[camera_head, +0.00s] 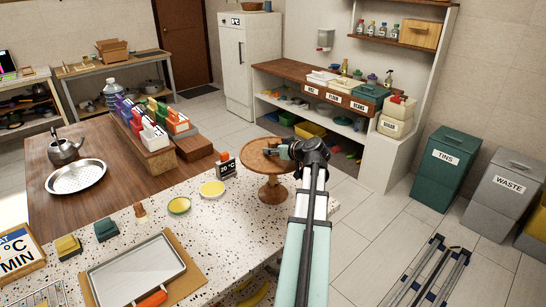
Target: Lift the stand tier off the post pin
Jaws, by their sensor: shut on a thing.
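The wooden stand tier (254,155) is a round brown disc on a turned wooden pedestal (272,190) near the right end of the speckled counter. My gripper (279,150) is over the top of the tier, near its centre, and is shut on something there. The arm comes in from the lower right and hides the tier's right side. The post pin cannot be made out; the gripper and the tier cover that spot. I cannot tell whether the tier sits on the pedestal or is slightly raised.
A metal tray (135,273) lies at the front left. A row of labelled boxes (150,130) stands behind.

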